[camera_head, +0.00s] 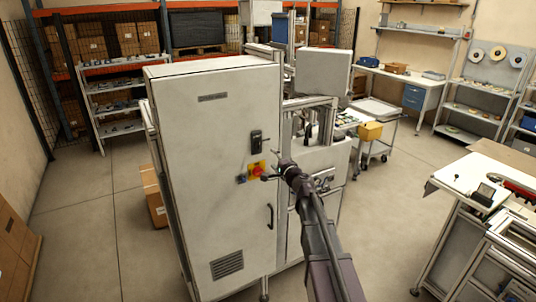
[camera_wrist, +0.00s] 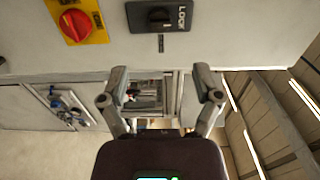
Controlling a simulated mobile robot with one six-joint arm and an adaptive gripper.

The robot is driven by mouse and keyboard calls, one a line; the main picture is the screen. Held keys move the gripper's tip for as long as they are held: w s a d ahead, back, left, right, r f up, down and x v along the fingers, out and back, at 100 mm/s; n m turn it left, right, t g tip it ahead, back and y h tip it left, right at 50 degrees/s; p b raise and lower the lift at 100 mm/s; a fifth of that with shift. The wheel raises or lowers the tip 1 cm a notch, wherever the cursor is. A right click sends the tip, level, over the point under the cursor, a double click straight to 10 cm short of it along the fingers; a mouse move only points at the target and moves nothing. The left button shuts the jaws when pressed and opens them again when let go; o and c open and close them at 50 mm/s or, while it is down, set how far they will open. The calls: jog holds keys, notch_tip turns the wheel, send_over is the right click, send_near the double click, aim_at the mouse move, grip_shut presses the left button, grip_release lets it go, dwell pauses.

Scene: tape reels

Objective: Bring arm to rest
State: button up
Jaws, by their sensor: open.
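My gripper (camera_head: 270,166) is at the end of my arm, in front of the upper right part of a white cabinet door (camera_head: 205,150). In the wrist view my gripper (camera_wrist: 160,84) has its two fingers spread, with nothing between them. A red rotary switch on a yellow plate (camera_wrist: 75,22) is ahead and to the left of the fingers. A black knob plate marked LOCK (camera_wrist: 158,15) is ahead, near the middle. In the head view the black lock plate (camera_head: 256,141) is just above the gripper. The switch (camera_head: 252,170) is partly overlapped by a finger.
A machine bay (camera_head: 325,155) opens right of the cabinet. A workbench (camera_head: 470,178) is at right. Cardboard boxes (camera_head: 155,195) stand left of the cabinet. The floor (camera_head: 400,200) between machine and workbench is clear.

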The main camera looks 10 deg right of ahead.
jog(key=s+a+f+n+g+y+b, duration=0.1)
jog(key=s+a+f+n+g+b, duration=0.2)
jog(key=s+a+f+n+g, duration=0.35)
jog(key=s+a+f+n+g+y+b, duration=0.1)
jog(key=s+a+f+n+g+b, duration=0.25)
jog(key=s+f, duration=0.6)
jog(key=s+d+f+n+g+h+b, duration=0.2)
jog(key=s+d+f+g+h, duration=0.1)
jog(key=s+f, duration=0.4)
jog(key=s+d+f+n+g+h+b, duration=0.2)
jog(key=s+d+f+g+h+b, duration=0.1)
jog(key=s+f, duration=0.4)
jog(key=s+g+h, duration=0.1)
jog(key=s, duration=0.2)
jog(key=shift+s+d+f+h, duration=0.2)
jog(key=shift+s+d+h, duration=0.05)
jog(key=shift+h, duration=0.05)
jog(key=shift+o, duration=0.3)
